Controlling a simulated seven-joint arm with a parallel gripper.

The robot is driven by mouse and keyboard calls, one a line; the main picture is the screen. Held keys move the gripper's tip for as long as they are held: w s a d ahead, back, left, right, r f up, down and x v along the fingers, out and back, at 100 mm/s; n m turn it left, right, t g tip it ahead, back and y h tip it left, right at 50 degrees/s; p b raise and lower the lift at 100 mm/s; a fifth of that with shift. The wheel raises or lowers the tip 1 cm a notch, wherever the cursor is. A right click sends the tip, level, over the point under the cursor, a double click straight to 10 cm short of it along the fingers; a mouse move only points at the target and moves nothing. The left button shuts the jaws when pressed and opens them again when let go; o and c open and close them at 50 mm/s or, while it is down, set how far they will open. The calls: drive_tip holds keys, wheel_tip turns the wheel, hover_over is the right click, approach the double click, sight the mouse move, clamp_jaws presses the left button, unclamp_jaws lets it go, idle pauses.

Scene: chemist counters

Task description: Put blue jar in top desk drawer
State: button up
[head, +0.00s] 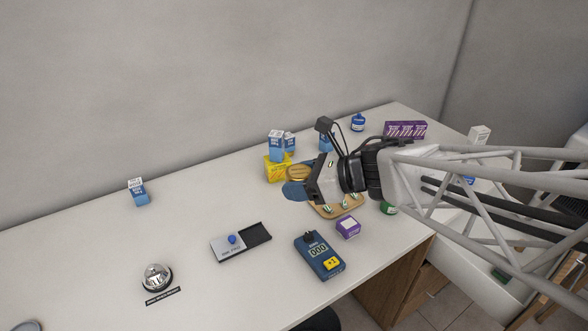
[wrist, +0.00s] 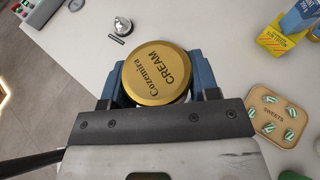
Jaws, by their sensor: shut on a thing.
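A jar with a gold lid reading "Cozemira CREAM" (wrist: 157,73) is between the blue fingers of my gripper (wrist: 158,85) in the wrist view. My gripper (head: 297,187) is shut on this jar, above the counter. In the head view its gold lid (head: 299,172) shows just beyond the blue finger. The jar's body is mostly hidden, so I cannot tell its colour. A small blue jar (head: 358,122) stands at the back of the counter. A pale open drawer (head: 462,268) shows at the desk's right side, partly hidden behind my arm.
A sweets tray (head: 350,205), a purple box (head: 348,228) and a card terminal (head: 319,256) lie near my gripper. A yellow box (head: 275,170) and blue-white boxes stand behind. A bell (head: 157,278) is at the left front. The left counter has free room.

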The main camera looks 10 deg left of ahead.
wheel_tip(320, 180, down, 19)
drive_tip(key=shift+s+r, duration=0.1)
idle(0.5)
hover_over(279, 220)
drive_tip(key=shift+f, duration=0.75)
idle(0.4)
drive_tip(key=shift+f, duration=1.75)
drive_tip(key=shift+f, duration=0.1)
